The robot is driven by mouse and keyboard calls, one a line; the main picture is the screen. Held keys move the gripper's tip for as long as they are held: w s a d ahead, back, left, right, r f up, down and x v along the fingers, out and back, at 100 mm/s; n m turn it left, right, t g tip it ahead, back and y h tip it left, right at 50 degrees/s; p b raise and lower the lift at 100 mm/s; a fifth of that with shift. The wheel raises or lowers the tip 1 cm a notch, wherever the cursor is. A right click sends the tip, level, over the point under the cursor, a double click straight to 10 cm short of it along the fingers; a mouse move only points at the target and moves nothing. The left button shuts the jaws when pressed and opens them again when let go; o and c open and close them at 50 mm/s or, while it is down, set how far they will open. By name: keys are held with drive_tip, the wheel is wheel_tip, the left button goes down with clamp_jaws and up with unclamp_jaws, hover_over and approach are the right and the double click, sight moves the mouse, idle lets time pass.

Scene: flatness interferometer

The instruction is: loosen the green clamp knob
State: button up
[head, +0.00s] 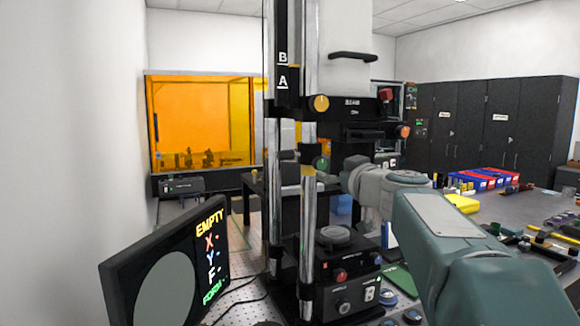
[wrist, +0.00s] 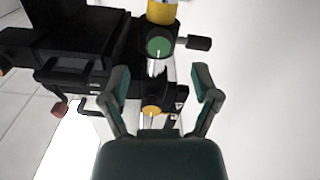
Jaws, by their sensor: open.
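The green clamp knob (head: 321,164) sits on the chrome column (head: 308,225) of the interferometer in the head view, just above a yellow ring. In the wrist view the knob (wrist: 158,46) shows as a round green face with a pale line, beyond my fingertips and roughly centred between them. My gripper (wrist: 162,82) is open and empty, one finger on each side, with a visible gap to the knob. In the head view my wrist reaches in from the right beside the column; the fingers are hard to make out there.
An orange knob (head: 321,103) is above the green one, with a red knob (head: 386,95) and another orange knob (head: 403,131) to the right. A black lever (wrist: 199,43) juts beside the green knob. A monitor (head: 165,265) reading "EMPTY" stands front left. The bench (head: 490,235) at right is cluttered.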

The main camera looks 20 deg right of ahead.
sight(322, 166)
drive_tip(key=w, duration=0.7)
drive_tip(key=shift+s, duration=0.1)
drive_tip(key=shift+a, duration=0.1)
clamp_jaws()
